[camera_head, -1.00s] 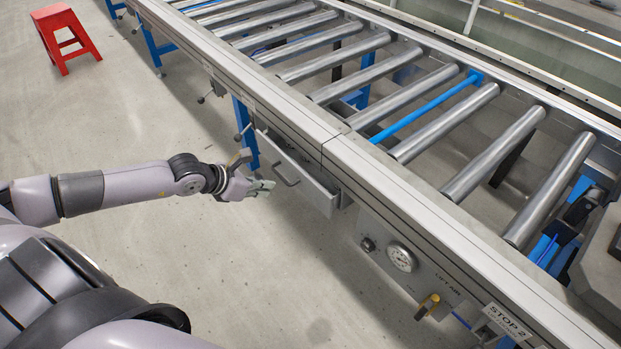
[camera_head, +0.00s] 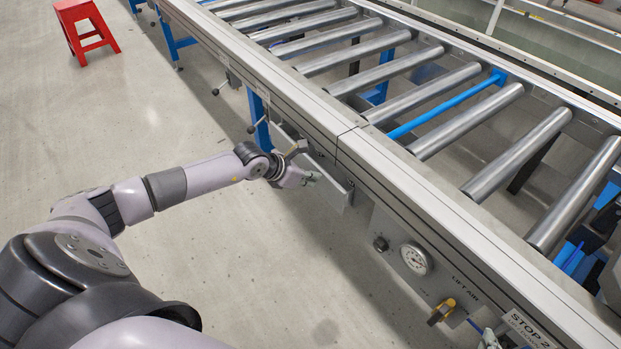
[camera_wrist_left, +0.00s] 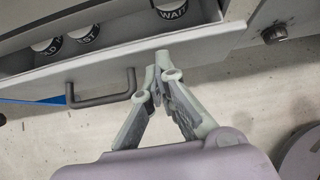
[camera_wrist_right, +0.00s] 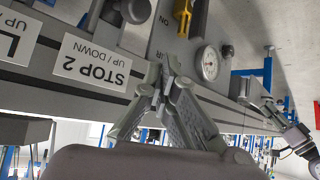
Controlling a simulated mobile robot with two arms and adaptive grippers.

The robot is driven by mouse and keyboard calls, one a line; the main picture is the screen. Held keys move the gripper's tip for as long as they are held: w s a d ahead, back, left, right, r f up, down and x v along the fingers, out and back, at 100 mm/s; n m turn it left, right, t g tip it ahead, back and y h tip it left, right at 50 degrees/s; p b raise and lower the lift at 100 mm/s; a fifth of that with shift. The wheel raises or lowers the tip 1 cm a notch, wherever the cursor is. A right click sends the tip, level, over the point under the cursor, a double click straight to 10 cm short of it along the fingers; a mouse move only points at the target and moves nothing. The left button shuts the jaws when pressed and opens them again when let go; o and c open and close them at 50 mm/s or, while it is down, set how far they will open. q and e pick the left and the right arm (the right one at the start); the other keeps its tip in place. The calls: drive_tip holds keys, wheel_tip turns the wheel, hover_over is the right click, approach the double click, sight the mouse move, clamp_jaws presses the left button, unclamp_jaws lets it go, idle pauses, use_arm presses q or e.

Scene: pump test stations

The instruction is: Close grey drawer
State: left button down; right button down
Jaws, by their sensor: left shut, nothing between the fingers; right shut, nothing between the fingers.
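The grey drawer (camera_head: 337,192) hangs under the edge of the roller conveyor. In the left wrist view its front panel (camera_wrist_left: 205,48) stands out from the frame, partly open, with round labelled items inside. Its dark bar handle (camera_wrist_left: 100,101) is on the front, left of the fingers. My left gripper (camera_head: 309,178) is shut and empty; its fingertips (camera_wrist_left: 163,68) are at the outer face of the front, right of the handle, seemingly touching it. My right gripper (camera_wrist_right: 165,75) is shut and empty, near the conveyor side by the STOP 2 label.
The roller conveyor (camera_head: 440,185) runs diagonally across the head view. A pressure gauge (camera_head: 415,258) and a yellow-handled valve (camera_head: 442,311) sit on its side, right of the drawer. A red stool (camera_head: 87,28) stands far left.

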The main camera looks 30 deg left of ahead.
sight(323, 172)
use_arm(q)
drive_tip(key=shift+w, duration=0.1)
use_arm(e)
drive_tip(key=shift+w+r, duration=0.1)
drive_tip(key=shift+r, duration=0.05)
